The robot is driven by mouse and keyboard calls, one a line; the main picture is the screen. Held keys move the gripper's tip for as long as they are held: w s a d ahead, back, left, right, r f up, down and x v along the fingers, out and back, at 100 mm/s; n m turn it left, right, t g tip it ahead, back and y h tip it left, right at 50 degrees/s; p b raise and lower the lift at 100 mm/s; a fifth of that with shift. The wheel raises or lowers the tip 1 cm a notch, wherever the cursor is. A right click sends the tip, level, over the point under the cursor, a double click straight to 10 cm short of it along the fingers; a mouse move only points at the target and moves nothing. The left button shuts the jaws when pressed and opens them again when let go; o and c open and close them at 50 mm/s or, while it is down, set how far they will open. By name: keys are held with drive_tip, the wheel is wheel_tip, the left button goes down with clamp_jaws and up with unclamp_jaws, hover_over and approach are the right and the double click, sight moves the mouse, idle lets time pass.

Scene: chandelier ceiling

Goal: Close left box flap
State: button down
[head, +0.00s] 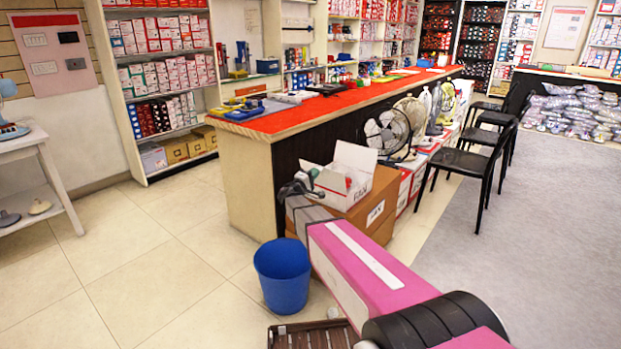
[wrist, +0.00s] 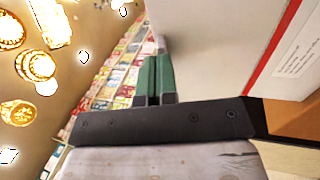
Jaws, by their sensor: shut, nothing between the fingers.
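An open white carton (head: 345,192) stands on a brown cardboard box labelled FAN (head: 374,215) at the near end of the counter. A white flap (head: 356,155) stands raised at its back. Its left side is partly hidden by my gripper, so I cannot tell how the left flap lies. My gripper (head: 315,173) is at the carton's left side. In the wrist view, the green fingers of my gripper (wrist: 159,76) are together and empty. A large white panel with a red edge, seemingly the carton (wrist: 225,50), is close beside them on the right; I cannot tell whether they touch.
A blue bin (head: 281,277) stands on the floor left of the boxes. The red-topped counter (head: 300,118) runs behind. Fans (head: 388,132) and black chairs (head: 480,165) are to the right. The tiled floor at left is clear.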

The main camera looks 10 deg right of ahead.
idle(0.4)
drive_tip(key=shift+w+d+r+g+y, duration=0.3)
drive_tip(key=shift+d+r, duration=0.05)
drive_tip(key=shift+r, duration=0.05)
drive_tip(key=w+d+r+g+y, duration=0.2)
drive_tip(key=w+d+g+y, duration=0.4)
drive_tip(key=w+d, duration=0.1)
drive_tip(key=w+d+f+g+y, duration=0.6)
drive_tip(key=f+g+y, duration=0.1)
drive_tip(key=f, duration=0.1)
drive_tip(key=shift+w+d, duration=0.2)
idle(0.4)
drive_tip(key=shift+f, duration=0.15)
idle(0.5)
